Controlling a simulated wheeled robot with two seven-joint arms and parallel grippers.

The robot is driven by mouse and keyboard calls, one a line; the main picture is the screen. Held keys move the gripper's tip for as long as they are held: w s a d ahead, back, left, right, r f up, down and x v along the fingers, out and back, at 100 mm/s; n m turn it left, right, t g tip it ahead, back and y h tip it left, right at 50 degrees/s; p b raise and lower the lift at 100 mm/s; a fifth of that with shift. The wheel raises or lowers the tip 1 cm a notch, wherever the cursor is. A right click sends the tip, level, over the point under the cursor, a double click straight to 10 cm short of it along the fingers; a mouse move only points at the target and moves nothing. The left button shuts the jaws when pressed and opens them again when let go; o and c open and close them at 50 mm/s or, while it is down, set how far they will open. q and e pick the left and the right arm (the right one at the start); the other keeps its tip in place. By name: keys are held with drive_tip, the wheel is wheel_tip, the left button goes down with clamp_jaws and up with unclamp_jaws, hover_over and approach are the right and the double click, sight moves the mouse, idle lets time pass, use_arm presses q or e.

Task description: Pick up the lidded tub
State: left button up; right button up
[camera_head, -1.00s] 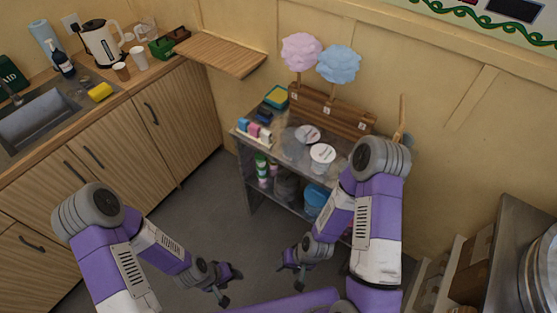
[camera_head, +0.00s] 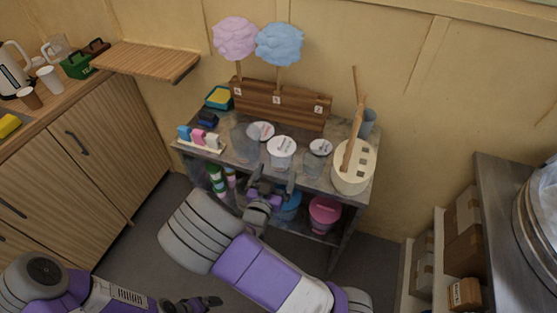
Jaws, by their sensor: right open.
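Clear tubs with white printed lids stand on the grey table top: one at the back (camera_head: 262,131), one in the middle (camera_head: 282,148) and one at the right (camera_head: 320,148). I cannot tell which one the task means. My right gripper (camera_head: 271,183) is open and empty at the table's front edge, just in front of and below the middle tub, apart from it as far as I can see. My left gripper (camera_head: 205,302) is low at the bottom of the view, away from the table; its jaws are too unclear to read.
A wooden rack (camera_head: 280,106) holds pink (camera_head: 235,38) and blue (camera_head: 279,44) candy floss behind the tubs. A cream holder (camera_head: 353,174) with wooden sticks stands at the right. A pink bucket (camera_head: 324,213) sits on the shelf below. A steel counter (camera_head: 505,200) is far right.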

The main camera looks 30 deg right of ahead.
sight(278, 164)
drive_tip(key=w, duration=0.1)
drive_tip(key=w+d, duration=0.1)
drive_tip(key=shift+w+d, duration=0.2)
drive_tip(key=shift+w, duration=0.2)
drive_tip(key=shift+w+d+r+b, duration=0.25)
drive_tip(key=shift+d+b, duration=0.2)
drive_tip(key=shift+d, duration=0.2)
drive_tip(key=b+x, duration=0.1)
drive_tip(key=x, duration=0.2)
drive_tip(key=shift+w+d, duration=0.1)
drive_tip(key=shift+w, duration=0.2)
drive_tip(key=shift+w+d, duration=0.15)
use_arm(q)
drive_tip(key=shift+w+f, duration=0.25)
drive_tip(key=shift+f, duration=0.25)
drive_tip(key=shift+w+f, duration=0.25)
drive_tip(key=shift+f, duration=0.25)
use_arm(e)
drive_tip(key=shift+c, duration=0.5)
drive_tip(key=c, duration=0.3)
